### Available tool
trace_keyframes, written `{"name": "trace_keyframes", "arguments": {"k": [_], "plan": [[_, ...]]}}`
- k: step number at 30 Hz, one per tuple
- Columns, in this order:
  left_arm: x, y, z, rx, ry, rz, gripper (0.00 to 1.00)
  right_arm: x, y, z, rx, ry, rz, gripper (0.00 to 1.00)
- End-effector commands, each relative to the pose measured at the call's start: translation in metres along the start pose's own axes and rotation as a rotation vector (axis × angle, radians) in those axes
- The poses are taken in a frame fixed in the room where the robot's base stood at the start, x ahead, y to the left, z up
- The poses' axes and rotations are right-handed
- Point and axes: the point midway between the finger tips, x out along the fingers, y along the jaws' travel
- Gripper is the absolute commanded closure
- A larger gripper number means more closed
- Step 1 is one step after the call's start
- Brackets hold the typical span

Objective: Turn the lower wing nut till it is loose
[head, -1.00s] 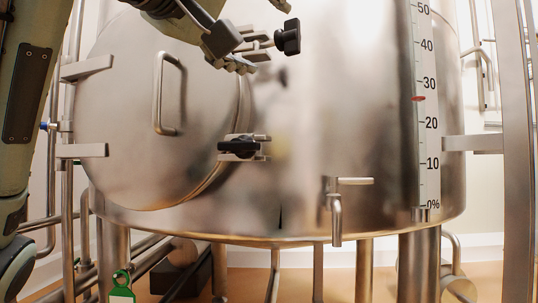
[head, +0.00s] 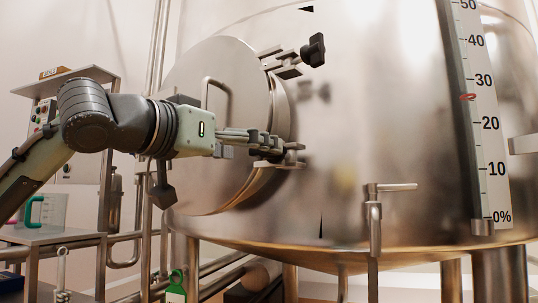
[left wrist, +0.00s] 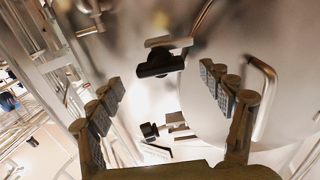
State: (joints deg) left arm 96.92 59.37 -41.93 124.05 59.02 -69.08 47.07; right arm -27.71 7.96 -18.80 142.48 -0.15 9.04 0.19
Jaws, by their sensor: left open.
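The lower wing nut (left wrist: 160,62) is black and sits on a steel clamp at the rim of the round hatch door (head: 228,62). In the head view my left gripper (head: 272,146) is in front of it and hides it; only part of its clamp bracket (head: 292,155) shows. In the left wrist view my left gripper (left wrist: 160,84) is open, with a padded finger on each side of the picture and the nut beyond the gap between them. I see no contact. The black upper wing nut (head: 313,50) stands clear at the upper clamp and shows smaller in the wrist view (left wrist: 150,130).
A door handle (head: 213,88) stands out from the hatch, near my left gripper. Right of the hatch are a drain tap (head: 375,215) and a level scale (head: 482,120) on the steel tank. A shelf unit (head: 75,75) with a jug (head: 45,210) is at the left.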

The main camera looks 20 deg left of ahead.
Motion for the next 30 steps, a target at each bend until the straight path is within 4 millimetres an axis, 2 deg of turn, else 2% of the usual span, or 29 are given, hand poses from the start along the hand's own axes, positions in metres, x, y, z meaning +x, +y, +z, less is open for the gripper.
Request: {"name": "trace_keyframes", "arguments": {"k": [3,9,20,30], "plan": [[0.021,0.001,0.000,-0.001,-0.001,0.002,0.21,0.000,0.000,0.000,-0.001,0.004,0.000,0.39],[0.044,0.001,-0.001,-0.002,0.000,0.002,0.21,0.000,0.001,-0.001,-0.001,0.008,0.001,0.39],[0.051,0.000,0.000,-0.002,0.000,0.000,0.21,0.000,0.001,-0.001,-0.001,0.008,0.001,0.39],[0.050,0.000,0.000,-0.002,0.000,0.000,0.63,0.000,0.001,0.000,-0.001,0.007,0.001,0.39]]}}
